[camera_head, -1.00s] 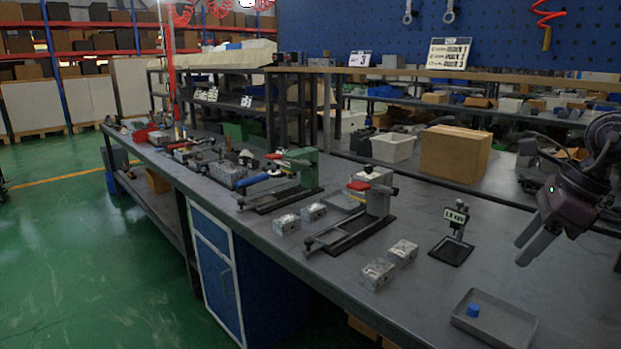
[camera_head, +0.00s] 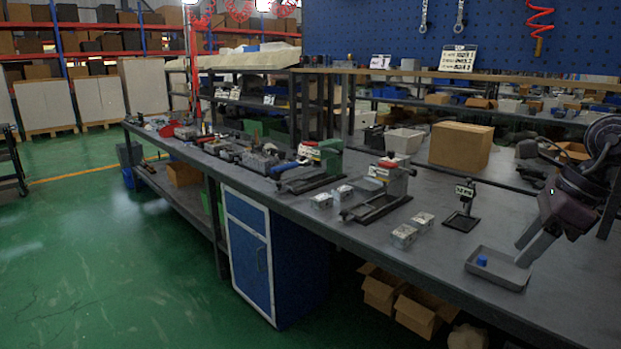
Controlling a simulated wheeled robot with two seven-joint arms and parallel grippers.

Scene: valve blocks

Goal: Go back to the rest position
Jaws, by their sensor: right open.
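My right gripper (camera_head: 531,243) hangs at the right side, its two fingers pointing down and left, open and empty. It appears just above or behind the grey tray (camera_head: 497,270), which holds a small blue cap (camera_head: 482,261). Metal valve blocks stand on the bench: two (camera_head: 404,236) (camera_head: 424,221) in front of the label stand (camera_head: 463,208), and two (camera_head: 321,201) (camera_head: 344,193) beside the green-framed fixture (camera_head: 318,160). A grey fixture with a red top (camera_head: 385,190) stands between these pairs. My left gripper is not in view.
A cardboard box (camera_head: 461,145) and a white bin (camera_head: 404,141) stand at the back of the bench. A blue cabinet (camera_head: 247,250) is below it, with open cartons (camera_head: 417,310) underneath. Green floor (camera_head: 110,260) lies free on the left.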

